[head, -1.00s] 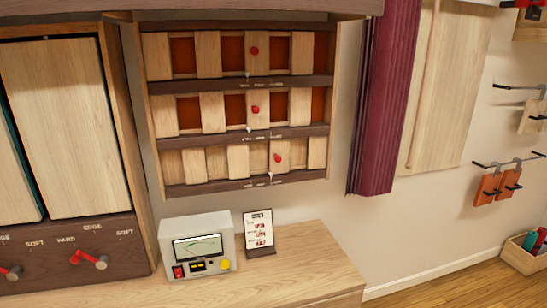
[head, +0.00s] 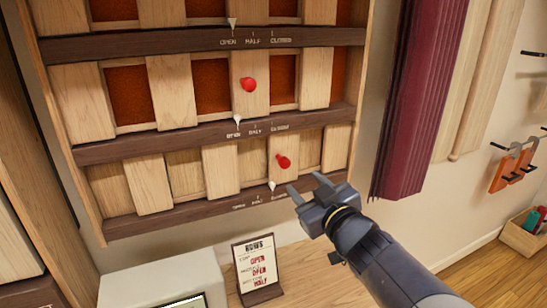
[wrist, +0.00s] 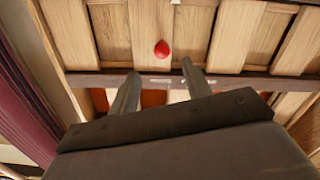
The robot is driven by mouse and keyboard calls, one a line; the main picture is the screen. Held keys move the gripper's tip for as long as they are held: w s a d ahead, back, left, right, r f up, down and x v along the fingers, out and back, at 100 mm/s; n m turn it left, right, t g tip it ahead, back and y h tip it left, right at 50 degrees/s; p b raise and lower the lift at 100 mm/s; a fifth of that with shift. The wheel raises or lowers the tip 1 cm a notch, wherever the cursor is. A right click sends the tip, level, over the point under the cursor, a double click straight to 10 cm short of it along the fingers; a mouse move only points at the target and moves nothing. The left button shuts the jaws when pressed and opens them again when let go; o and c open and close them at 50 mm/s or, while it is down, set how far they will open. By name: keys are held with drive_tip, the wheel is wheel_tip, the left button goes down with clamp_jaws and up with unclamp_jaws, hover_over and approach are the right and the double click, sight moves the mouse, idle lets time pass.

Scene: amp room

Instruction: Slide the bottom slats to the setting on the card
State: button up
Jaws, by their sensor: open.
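The bottom row of slats (head: 221,170) shows pale wood in its gaps, with no red backing. Its red knob (head: 284,161) is on a slat right of the row's middle. Its white pointer (head: 272,186) stands near CLOSED on the lower rail. The card (head: 258,269) on the counter reads OPEN, OPEN and, on its lowest line, HALF. My gripper (head: 306,186) is open and empty, to the right of and below the bottom knob, apart from it. In the wrist view, a red knob (wrist: 161,49) shows beyond the spread fingers (wrist: 158,70).
The middle row's knob (head: 248,85) is above, with red backing in that row's gaps. The meter box (head: 162,281) stands left of the card on the counter. A purple curtain (head: 424,100) hangs to the right of the slat frame.

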sight(287, 166)
drive_tip(key=x, duration=1.1)
drive_tip(key=shift+a+r, duration=0.1)
drive_tip(key=shift+s, duration=0.1)
clamp_jaws()
idle(0.4)
